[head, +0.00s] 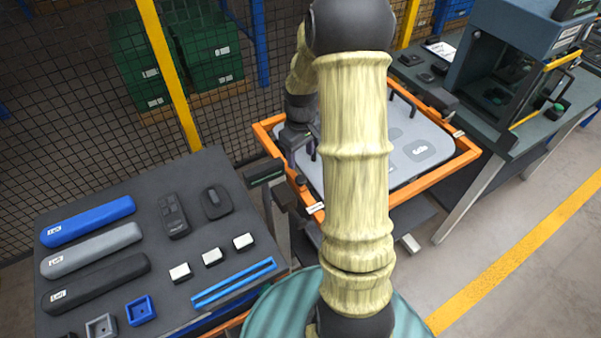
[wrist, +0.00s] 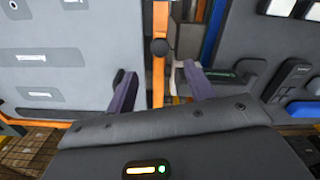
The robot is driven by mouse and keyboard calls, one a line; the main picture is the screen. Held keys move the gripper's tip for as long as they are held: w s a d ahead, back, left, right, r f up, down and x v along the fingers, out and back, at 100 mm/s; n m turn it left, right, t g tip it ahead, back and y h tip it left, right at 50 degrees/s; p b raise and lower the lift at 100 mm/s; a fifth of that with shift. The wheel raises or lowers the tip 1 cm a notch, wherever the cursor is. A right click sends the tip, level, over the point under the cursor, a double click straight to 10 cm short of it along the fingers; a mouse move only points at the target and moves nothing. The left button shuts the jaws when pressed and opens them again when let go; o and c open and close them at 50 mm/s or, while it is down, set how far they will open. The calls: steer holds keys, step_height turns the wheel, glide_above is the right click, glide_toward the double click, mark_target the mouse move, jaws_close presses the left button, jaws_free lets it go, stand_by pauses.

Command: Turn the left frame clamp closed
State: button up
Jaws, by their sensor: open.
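A grey door panel (head: 408,158) lies in an orange frame (head: 424,186). A small black knob on the frame's near-left rail (head: 301,181), apparently the left clamp, also shows as a round black knob (wrist: 159,46) in the wrist view. My gripper (wrist: 158,78) is open, its two purple fingers on either side of the orange rail, with the knob just beyond the fingertips. Nothing is between the fingers except the rail behind. In the head view my gripper (head: 296,150) is partly hidden behind my arm. Whether the clamp is turned cannot be told.
A dark table (head: 150,290) at left holds blue, grey and black long parts, a remote, a mouse and small blocks. A black bracket (head: 265,172) stands between table and frame. A mesh fence (head: 60,150) runs behind. A machine bench (head: 470,110) stands at right.

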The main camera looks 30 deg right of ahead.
mark_target(301, 179)
step_height(301, 179, down, 9)
steer(key=shift+f+p, duration=0.1)
steer(key=shift+p, duration=0.65)
jaws_close()
